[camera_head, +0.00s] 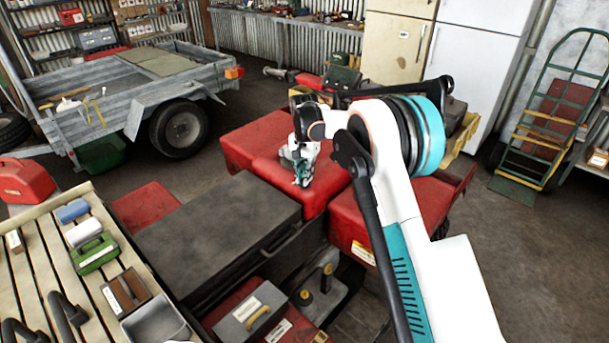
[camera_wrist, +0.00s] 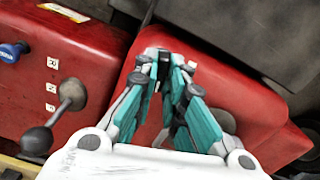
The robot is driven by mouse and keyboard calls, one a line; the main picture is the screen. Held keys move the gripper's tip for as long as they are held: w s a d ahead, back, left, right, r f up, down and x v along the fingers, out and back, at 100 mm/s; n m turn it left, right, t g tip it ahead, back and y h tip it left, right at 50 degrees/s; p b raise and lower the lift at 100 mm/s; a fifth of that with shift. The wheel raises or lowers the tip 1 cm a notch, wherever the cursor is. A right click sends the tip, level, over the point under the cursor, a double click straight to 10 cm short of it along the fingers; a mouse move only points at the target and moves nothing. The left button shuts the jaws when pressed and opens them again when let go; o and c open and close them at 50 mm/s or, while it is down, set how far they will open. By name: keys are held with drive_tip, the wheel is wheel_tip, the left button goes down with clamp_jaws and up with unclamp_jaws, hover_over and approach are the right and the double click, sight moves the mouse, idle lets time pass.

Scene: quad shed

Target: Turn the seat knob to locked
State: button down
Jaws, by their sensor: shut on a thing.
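My gripper (camera_head: 301,172) reaches down onto the red bodywork (camera_head: 262,182) of the quad, beside the dark flat seat (camera_head: 215,235). In the wrist view, my gripper (camera_wrist: 167,72) has its teal fingers close together at the edge of the red panel (camera_wrist: 255,115). The fingers are shut on a small dark piece between their tips, which I take to be the seat knob. The fingers hide most of it, so its angle and any lock marking cannot be read. The dark seat (camera_wrist: 235,35) lies just beyond the fingertips.
A grey gear lever (camera_wrist: 60,115) with letter marks and a blue knob (camera_wrist: 12,52) stand left of the gripper. A slatted rack (camera_head: 75,255) holds several small items at left. A trailer (camera_head: 140,85) and a hand truck (camera_head: 555,110) stand behind. Floor is clear at right.

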drive_tip(key=shift+m, duration=1.1)
drive_tip(key=c, duration=1.7)
unclamp_jaws()
drive_tip(key=shift+o, duration=0.2)
wheel_tip(320, 180, up, 12)
drive_tip(key=shift+r, duration=0.1)
